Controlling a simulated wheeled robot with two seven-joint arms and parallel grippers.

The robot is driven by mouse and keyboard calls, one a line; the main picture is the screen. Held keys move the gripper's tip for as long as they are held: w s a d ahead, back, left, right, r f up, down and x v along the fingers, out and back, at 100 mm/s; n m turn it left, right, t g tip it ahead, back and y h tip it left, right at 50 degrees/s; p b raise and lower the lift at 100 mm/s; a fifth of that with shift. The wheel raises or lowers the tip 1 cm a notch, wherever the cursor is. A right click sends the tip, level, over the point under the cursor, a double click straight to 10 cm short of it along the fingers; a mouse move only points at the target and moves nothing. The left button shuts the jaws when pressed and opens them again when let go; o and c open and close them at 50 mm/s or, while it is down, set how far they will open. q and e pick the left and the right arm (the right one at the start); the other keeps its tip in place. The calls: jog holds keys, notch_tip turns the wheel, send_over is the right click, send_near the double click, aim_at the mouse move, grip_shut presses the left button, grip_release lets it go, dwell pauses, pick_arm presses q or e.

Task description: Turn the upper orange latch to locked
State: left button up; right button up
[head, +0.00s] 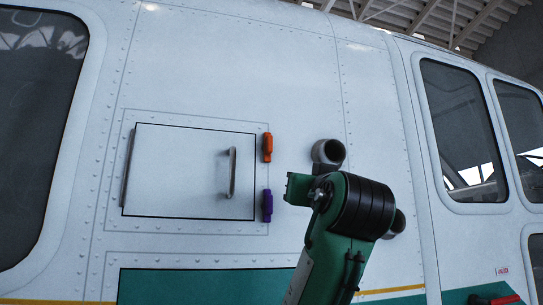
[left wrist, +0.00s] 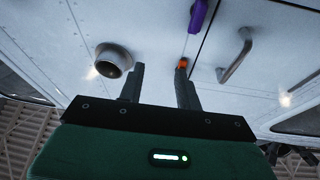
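The upper orange latch (head: 267,147) stands upright at the right edge of a square white hatch in the head view. In the left wrist view, which is upside down, a small orange part of it (left wrist: 183,64) shows at the tip of the right-hand finger, which hides the rest. My left gripper (left wrist: 160,70) is open, its two dark fingers apart, pointing at the wall with bare panel between them. I cannot tell whether a finger touches the latch. In the head view a green arm rises from the bottom, right of the latches; its fingers cannot be made out. My right gripper is not in view.
A purple latch (head: 267,205) sits below the orange one. The hatch (head: 180,175) has a bar handle (head: 232,172) near the latches. A round pipe (head: 329,151) sticks out of the wall to the right, close to the arm, and also shows in the left wrist view (left wrist: 113,60).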

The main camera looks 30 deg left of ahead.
pick_arm(q)
jog(key=n+g+y, duration=0.1)
jog(key=n+y, duration=0.1)
send_near(271, 144)
jog(key=v, duration=0.5)
jog(key=p+x, duration=0.7)
jog(key=x, duration=0.6)
jog(key=shift+a+r+p, duration=0.15)
jog(key=shift+r+p, duration=0.1)
jog(key=shift+p, duration=0.15)
jog(key=shift+w+a+r, duration=0.1)
jog(key=shift+w+a, duration=0.3)
jog(key=shift+c, duration=0.2)
grip_shut()
